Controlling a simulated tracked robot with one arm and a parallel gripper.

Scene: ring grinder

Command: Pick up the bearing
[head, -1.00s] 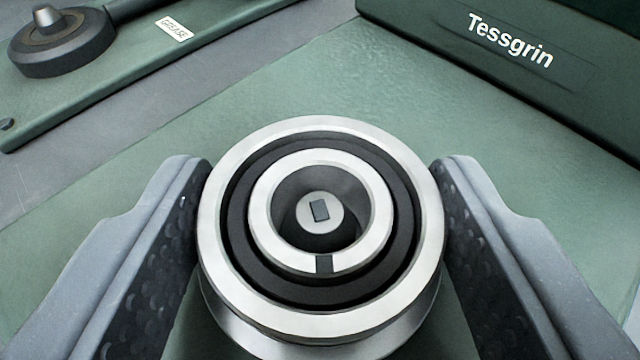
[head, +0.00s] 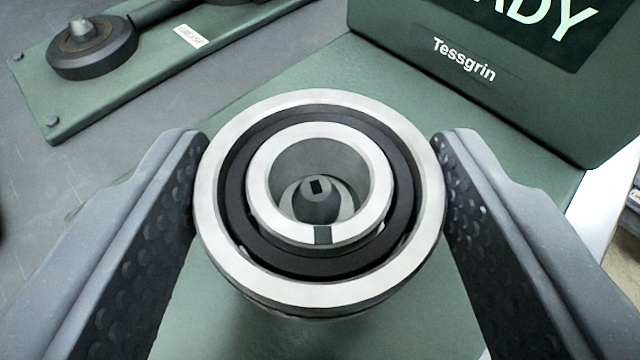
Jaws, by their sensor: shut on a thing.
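The bearing (head: 222,267) is a steel ring with a dark inner band and a bright inner ring that has a dark notch at its front. It sits between the two textured pads of my gripper (head: 320,205), which is shut on its outer sides. Through its bore I see a small post (head: 318,205) with a dark square in its top, standing below. The bearing appears raised above the green surface. Its underside is mostly hidden.
A green machine housing (head: 490,85) with a Tessgrin label and a partly visible screen stands at the back right. A green plate (head: 80,105) with a dark round fitting (head: 92,48) and a GREASE label lies at the back left. Grey floor shows at left.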

